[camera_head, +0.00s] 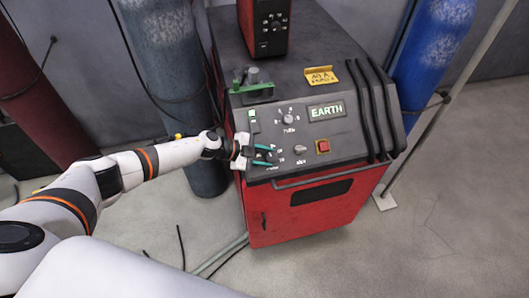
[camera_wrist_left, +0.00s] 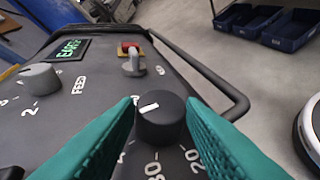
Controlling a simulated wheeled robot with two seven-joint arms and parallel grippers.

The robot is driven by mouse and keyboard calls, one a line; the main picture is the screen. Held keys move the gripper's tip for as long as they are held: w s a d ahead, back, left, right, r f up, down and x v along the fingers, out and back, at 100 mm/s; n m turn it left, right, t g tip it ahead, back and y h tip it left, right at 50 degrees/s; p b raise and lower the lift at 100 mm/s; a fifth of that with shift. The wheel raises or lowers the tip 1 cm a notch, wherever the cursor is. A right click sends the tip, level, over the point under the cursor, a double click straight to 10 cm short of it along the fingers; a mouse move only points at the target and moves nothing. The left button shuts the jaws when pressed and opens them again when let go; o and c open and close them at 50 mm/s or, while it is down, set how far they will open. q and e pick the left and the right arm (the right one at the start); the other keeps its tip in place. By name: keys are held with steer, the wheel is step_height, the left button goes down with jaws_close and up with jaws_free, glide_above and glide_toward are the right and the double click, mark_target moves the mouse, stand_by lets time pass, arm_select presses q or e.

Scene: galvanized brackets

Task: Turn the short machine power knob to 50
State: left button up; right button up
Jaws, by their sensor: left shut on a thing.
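The short red welding machine (camera_head: 322,226) has a dark sloped control panel. My left gripper (camera_head: 265,155) is at the panel's left lower corner, its teal fingers around the power knob, which is mostly hidden in the head view. In the left wrist view the knob (camera_wrist_left: 160,120) is black and round with a white pointer mark, and sits between the two teal fingertips of my left gripper (camera_wrist_left: 160,106). The mark points to the left in that view. Scale numbers such as 20 and 30 show below the knob; others are hidden by the fingers. My right gripper is not in view.
The panel also carries a grey feed knob (camera_wrist_left: 40,78), a grey switch (camera_wrist_left: 133,64), a red button (camera_head: 323,146) and a green EARTH display (camera_head: 326,111). A handle bar (camera_head: 330,175) runs along the front. Gas cylinders (camera_head: 432,50) stand on both sides.

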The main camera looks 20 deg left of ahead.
arm_select(q)
steer(key=shift+w+r+m+g, duration=0.2)
steer(key=shift+w+m+g, duration=0.1)
steer(key=shift+m+g, duration=0.55)
steer(key=shift+w+m+g+y+b, duration=0.15)
steer(key=shift+m+g+y+b, duration=0.25)
steer(key=shift+g, duration=0.55)
steer(key=shift+w+d+r+m+g+y+b, duration=0.1)
steer(key=shift+m+g+y+b, duration=0.1)
steer(key=shift+m+g+b, duration=0.3)
steer(key=shift+w+d+f+m+g+y+b, duration=0.1)
steer(key=shift+m+g+y+b, duration=0.1)
steer(key=shift+m+g+b, duration=0.25)
steer(key=shift+d+r+m+g+y+b, duration=0.1)
steer(key=shift+m+g+y+b, duration=0.1)
steer(key=shift+m+g+b, duration=0.3)
steer(key=shift+g, duration=0.25)
steer(key=o, duration=1)
steer(key=shift+a+r, duration=0.1)
